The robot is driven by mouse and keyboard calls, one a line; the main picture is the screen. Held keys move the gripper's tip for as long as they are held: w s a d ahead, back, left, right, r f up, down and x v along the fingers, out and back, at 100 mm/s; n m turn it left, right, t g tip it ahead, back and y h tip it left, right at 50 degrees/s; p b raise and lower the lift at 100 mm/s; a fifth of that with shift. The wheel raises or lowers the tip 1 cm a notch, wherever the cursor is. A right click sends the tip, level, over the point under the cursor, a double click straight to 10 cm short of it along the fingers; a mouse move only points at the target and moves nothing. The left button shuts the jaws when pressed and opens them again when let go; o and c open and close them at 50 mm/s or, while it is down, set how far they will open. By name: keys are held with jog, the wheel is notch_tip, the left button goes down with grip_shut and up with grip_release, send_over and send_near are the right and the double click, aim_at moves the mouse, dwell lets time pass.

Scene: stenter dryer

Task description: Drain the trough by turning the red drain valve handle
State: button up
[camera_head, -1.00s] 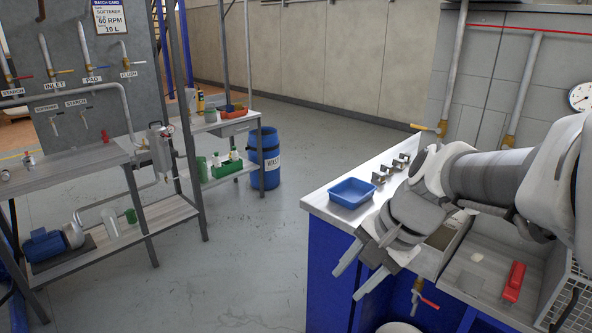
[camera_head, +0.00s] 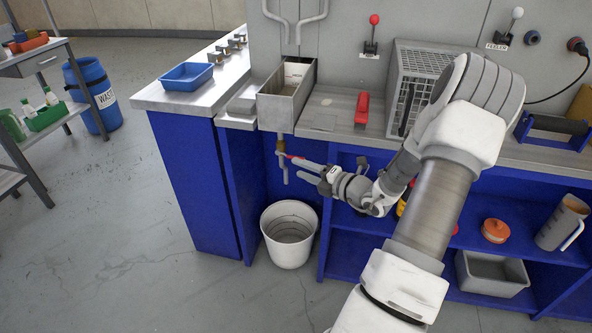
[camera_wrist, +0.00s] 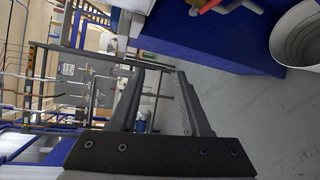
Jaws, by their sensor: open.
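The steel trough (camera_head: 273,108) sits at the counter edge, with a drain pipe and brass valve below it. The red drain valve handle (camera_head: 290,156) points right from the valve, toward my gripper (camera_head: 302,171). My gripper is open in front of the blue cabinet, with its fingertips close to the handle's right end. In the wrist view the red handle (camera_wrist: 210,5) is at the top edge, outside the space between the fingers of my gripper (camera_wrist: 164,72). Nothing is between them. Whether a finger touches the handle is not clear.
A white bucket (camera_head: 288,250) stands on the floor under the drain; it shows in the wrist view (camera_wrist: 286,45). A blue tray (camera_head: 186,77) is on the counter to the left. A wire-mesh box (camera_head: 400,85) stands right of the trough.

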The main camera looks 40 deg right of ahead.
jog(key=s+d+f+m+h+b, duration=0.2)
jog(key=s+d+f+m+h, duration=0.1)
jog(key=d+f+m+h, duration=0.3)
jog(key=shift+m+t+y, duration=0.4)
jog(key=shift+m+y, duration=0.2)
jog(key=shift+y, duration=0.1)
jog(key=w+f+b, duration=0.1)
jog(key=w, duration=0.4)
jog(key=w+d+b, duration=0.1)
jog(key=w+b, duration=0.1)
jog(key=w, duration=0.4)
jog(key=w+d+f+b, duration=0.1)
jog(key=w, duration=0.5)
jog(key=shift+w+d+f+b, duration=0.2)
jog(key=shift+d+f+b, duration=0.05)
jog(key=shift+f+b, duration=0.1)
grip_shut()
